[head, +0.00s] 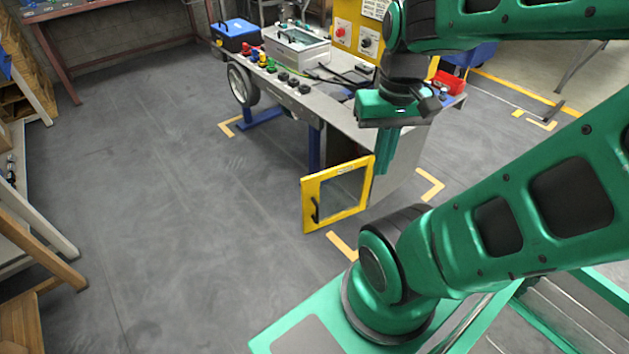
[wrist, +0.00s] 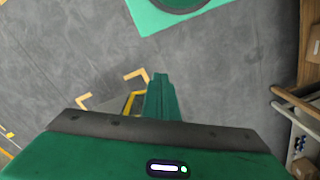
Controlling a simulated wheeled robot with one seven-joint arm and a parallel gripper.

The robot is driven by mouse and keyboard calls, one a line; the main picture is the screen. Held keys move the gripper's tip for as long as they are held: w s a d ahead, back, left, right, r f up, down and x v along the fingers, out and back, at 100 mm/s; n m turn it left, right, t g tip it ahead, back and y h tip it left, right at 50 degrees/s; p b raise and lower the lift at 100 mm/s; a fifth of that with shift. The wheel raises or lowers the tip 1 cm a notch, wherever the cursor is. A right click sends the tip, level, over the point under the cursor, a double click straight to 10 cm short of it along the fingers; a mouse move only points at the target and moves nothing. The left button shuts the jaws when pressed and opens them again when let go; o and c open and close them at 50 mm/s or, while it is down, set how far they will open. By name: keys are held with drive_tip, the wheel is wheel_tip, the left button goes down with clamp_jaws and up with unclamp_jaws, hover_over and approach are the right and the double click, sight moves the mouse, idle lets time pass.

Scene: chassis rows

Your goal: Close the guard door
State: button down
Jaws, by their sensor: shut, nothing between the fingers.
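The guard door (head: 340,194) has a yellow frame, a clear window and a dark handle (head: 315,210) near its left edge. It stands open, swung out from the grey bench cabinet (head: 398,176) below the worktop. Its right edge is at the cabinet. My gripper (head: 384,172) points down, shut and empty, and overlaps the door's right edge and the cabinet in the head view; I cannot tell whether it touches. In the wrist view the shut fingers (wrist: 160,76) show beside a strip of the yellow door frame (wrist: 131,102); my wrist hides most of the door.
The bench top (head: 335,115) carries knobs, a grey box (head: 298,48), a blue case (head: 235,35) and a red bin (head: 447,82). Wooden shelving and trestles stand at the far left. The floor (head: 170,180) left of the door is clear.

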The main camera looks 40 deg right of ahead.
drive_tip(key=w+d+f+n+t+y, duration=0.1)
drive_tip(key=w+d+f+n, duration=0.3)
drive_tip(key=w+f+n, duration=0.7)
drive_tip(key=n+t+y, duration=0.2)
drive_tip(key=n+t, duration=0.4)
drive_tip(key=n, duration=0.4)
approach(308, 186)
wheel_tip(308, 186, down, 3)
drive_tip(key=w+a, duration=0.1)
drive_tip(key=a, duration=0.1)
drive_tip(key=shift+w+d+f, duration=0.1)
drive_tip(key=shift+w+d, duration=0.1)
drive_tip(key=shift+w, duration=0.25)
drive_tip(key=shift+w+d+f, duration=0.1)
drive_tip(key=shift+w+d, duration=0.05)
drive_tip(key=shift+w, duration=0.3)
drive_tip(key=shift+d+m, duration=0.1)
drive_tip(key=shift+m, duration=0.2)
